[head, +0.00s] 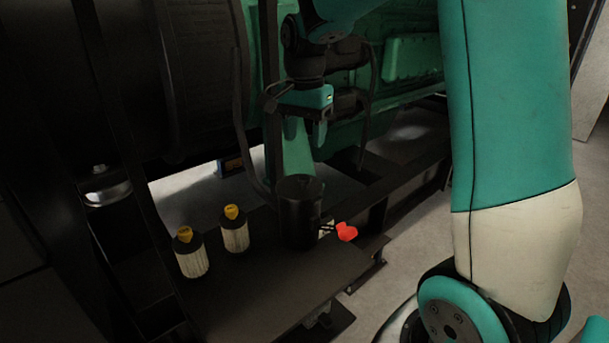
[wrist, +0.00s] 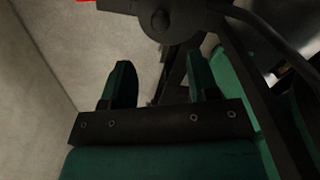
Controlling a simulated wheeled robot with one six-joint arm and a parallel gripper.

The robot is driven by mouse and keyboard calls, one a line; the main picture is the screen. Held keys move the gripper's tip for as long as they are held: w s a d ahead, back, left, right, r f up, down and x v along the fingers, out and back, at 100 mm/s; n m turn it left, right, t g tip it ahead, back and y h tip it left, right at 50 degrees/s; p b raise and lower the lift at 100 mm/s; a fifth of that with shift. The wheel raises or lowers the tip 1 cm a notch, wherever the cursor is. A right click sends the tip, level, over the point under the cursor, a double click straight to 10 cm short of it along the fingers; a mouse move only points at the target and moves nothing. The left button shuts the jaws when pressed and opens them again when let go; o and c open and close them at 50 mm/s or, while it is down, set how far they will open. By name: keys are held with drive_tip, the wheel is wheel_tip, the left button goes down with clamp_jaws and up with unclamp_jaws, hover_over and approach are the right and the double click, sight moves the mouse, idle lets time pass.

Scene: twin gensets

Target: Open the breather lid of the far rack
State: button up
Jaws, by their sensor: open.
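A black cylindrical canister (head: 301,213) stands upright on the dark rack (head: 290,282). A red handle (head: 346,232) sticks out low on its right side. I cannot tell which part is the breather lid, or whether it is open. My gripper (head: 305,135) hangs above the canister, fingers pointing down, apart from it. In the wrist view my gripper (wrist: 159,75) is open, with nothing between its fingers. A dark rounded part (wrist: 166,22) shows beyond the fingertips at the top edge, with a sliver of red (wrist: 85,1) to its left.
A large green machine (head: 402,65) rises behind my gripper. Dark frame rails (head: 395,195) run right of the canister. Pale floor (head: 425,235) is clear beyond them.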

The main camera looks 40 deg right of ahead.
sight(304, 176)
wheel_tip(304, 176, down, 10)
drive_tip(key=shift+r, duration=0.2)
clamp_jaws()
drive_tip(key=shift+a+r, duration=0.1)
drive_tip(key=shift+r, duration=0.05)
